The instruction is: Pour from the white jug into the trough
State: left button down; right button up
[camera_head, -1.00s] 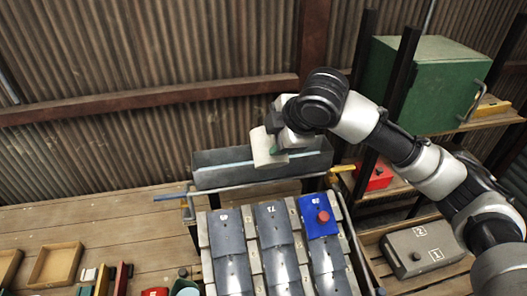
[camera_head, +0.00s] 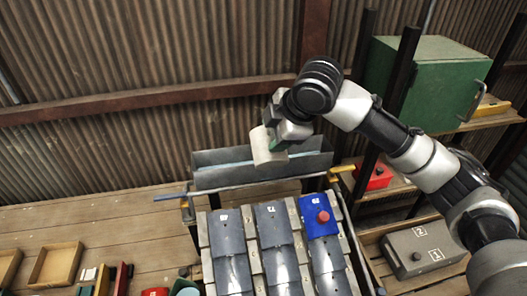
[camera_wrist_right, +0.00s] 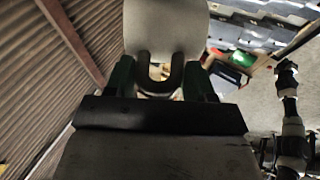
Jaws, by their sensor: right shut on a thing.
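The white jug (camera_head: 266,147) is held over the grey trough (camera_head: 222,177) in the head view, a little right of the trough's middle. It looks slightly tilted. My right gripper (camera_head: 279,142) is shut on the jug at its right side. In the right wrist view the jug (camera_wrist_right: 166,28) fills the top middle, and its dark U-shaped handle (camera_wrist_right: 160,75) sits between the green fingers of my right gripper (camera_wrist_right: 160,80). A pale blue strip shows inside the trough. The jug's mouth and any stream from it cannot be made out. My left gripper is not in view.
Sloped grey panels and a blue panel with a red button (camera_head: 322,216) stand in front of the trough. A green cabinet (camera_head: 428,82) and a red box (camera_head: 376,178) are on shelves at right. A corrugated wall (camera_head: 130,50) rises behind the trough.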

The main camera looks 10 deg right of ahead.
jog(key=shift+w, duration=0.1)
jog(key=shift+w+g, duration=0.45)
jog(key=shift+g, duration=0.15)
dwell(0.6)
jog(key=shift+w+g, duration=0.45)
jog(key=shift+g, duration=0.05)
jog(key=shift+w, duration=0.1)
dwell(0.5)
jog(key=shift+w+f+m+g, duration=0.15)
jog(key=shift+w+m+g, duration=0.15)
jog(key=shift+w+g, duration=0.25)
dwell(0.5)
jog(key=shift+w+f+g, duration=0.2)
jog(key=shift+w+g, duration=0.25)
jog(key=shift+g, duration=0.2)
